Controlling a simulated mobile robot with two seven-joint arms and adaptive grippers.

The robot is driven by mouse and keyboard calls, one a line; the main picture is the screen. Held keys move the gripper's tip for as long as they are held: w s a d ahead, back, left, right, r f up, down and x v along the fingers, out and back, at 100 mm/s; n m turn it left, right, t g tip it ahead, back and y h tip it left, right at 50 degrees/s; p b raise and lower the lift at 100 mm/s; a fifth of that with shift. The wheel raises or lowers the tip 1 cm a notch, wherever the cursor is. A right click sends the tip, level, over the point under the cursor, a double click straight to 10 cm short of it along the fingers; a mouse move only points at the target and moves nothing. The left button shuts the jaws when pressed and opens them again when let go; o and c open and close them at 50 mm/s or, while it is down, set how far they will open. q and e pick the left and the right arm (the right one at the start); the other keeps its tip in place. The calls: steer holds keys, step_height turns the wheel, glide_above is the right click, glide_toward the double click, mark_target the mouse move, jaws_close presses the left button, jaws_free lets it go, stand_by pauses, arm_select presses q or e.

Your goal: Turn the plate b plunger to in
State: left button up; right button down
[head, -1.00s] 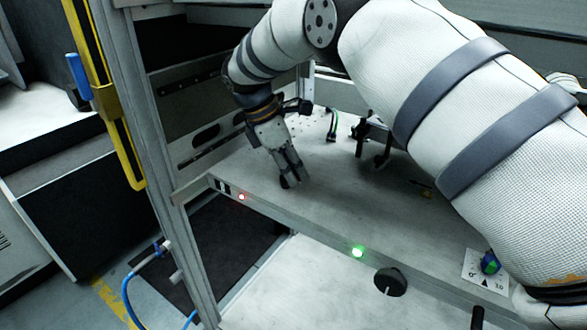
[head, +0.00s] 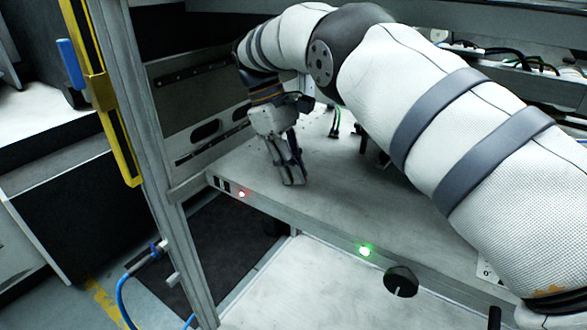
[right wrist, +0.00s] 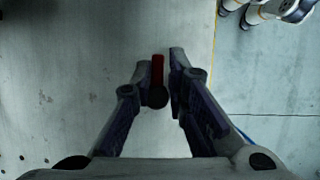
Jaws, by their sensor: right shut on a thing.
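My right gripper (head: 291,180) reaches down to the left part of the grey panel (head: 340,205) in the head view. In the right wrist view its two fingers (right wrist: 160,72) are shut on a plunger (right wrist: 157,96) with a dark round knob and a red bar. The red bar points up in the picture, between the fingertips. A narrow gap shows on the right of the bar. In the head view the plunger is hidden by the fingers. No label shows which plate it belongs to. My left gripper is not in view.
A red light (head: 241,194) and a green light (head: 365,251) glow on the panel's front edge. A grey upright post (head: 150,150) stands at left. Cables (head: 335,122) lie behind the gripper.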

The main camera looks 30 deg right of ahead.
steer(key=shift+w+d+r+m, duration=0.15)
steer(key=shift+d+r+m, duration=0.15)
steer(key=shift+m, duration=0.1)
steer(key=c, duration=1.7)
jaws_free()
steer(key=shift+f, duration=0.2)
steer(key=shift+a, duration=0.15)
